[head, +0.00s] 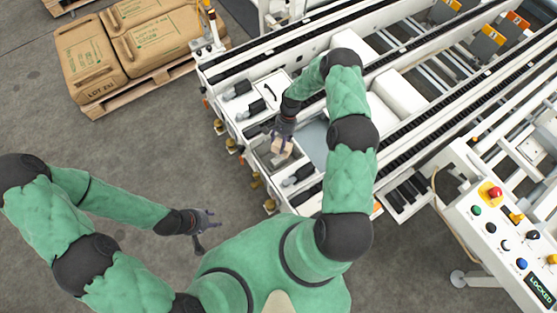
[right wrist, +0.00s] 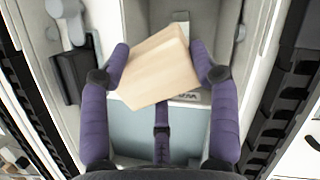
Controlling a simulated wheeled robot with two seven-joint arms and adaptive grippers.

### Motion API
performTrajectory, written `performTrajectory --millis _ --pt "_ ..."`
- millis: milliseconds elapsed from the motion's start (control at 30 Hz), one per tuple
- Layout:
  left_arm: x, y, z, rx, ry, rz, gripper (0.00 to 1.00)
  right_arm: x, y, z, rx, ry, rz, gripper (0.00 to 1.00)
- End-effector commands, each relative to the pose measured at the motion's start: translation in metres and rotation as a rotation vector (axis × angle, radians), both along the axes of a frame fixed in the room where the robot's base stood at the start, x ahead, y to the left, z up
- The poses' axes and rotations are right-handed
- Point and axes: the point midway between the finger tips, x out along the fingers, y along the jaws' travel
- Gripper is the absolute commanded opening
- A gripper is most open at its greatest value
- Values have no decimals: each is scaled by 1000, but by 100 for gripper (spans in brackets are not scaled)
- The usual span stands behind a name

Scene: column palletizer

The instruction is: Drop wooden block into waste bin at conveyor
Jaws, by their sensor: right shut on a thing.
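The wooden block (head: 281,147) is pale and box-shaped. My right gripper (head: 282,139) is shut on it and holds it tilted over the conveyor's near side. In the right wrist view, the block (right wrist: 155,68) sits between the purple fingers of the gripper (right wrist: 158,75). A grey open bin (head: 263,159), which looks like the waste bin, is set in the conveyor frame below and beside the block. Its grey inside (right wrist: 219,35) shows behind the block in the wrist view; the block hides part of it. My left gripper (head: 203,229) is open and empty above the floor.
The white conveyor frame (head: 228,72) has dark rails and small black-handled devices (head: 243,87) near the bin. A pallet (head: 140,87) with brown sacks (head: 150,35) stands at upper left. A control panel (head: 505,225) is at right. The floor at left is clear.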

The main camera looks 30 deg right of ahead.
Motion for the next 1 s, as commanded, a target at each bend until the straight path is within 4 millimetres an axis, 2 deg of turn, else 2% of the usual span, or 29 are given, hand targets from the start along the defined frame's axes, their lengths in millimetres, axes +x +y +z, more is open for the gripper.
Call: performTrajectory --millis 300,500,833,867,933,1000 --pt "0 0 -21 0 0 0 40 -1 0 -35 1 2 3 14" --pt "0 0 -31 0 0 0 40 -1 0 -51 1 0 3 14" --pt "0 0 -31 0 0 0 40 0 0 -53 0 0 3 14" --pt "0 0 -31 0 0 0 40 0 0 -53 1 0 3 70" --pt "0 0 -31 0 0 0 40 0 0 -53 1 0 3 89" --pt "0 0 -31 0 0 0 40 0 0 -53 1 0 3 89"
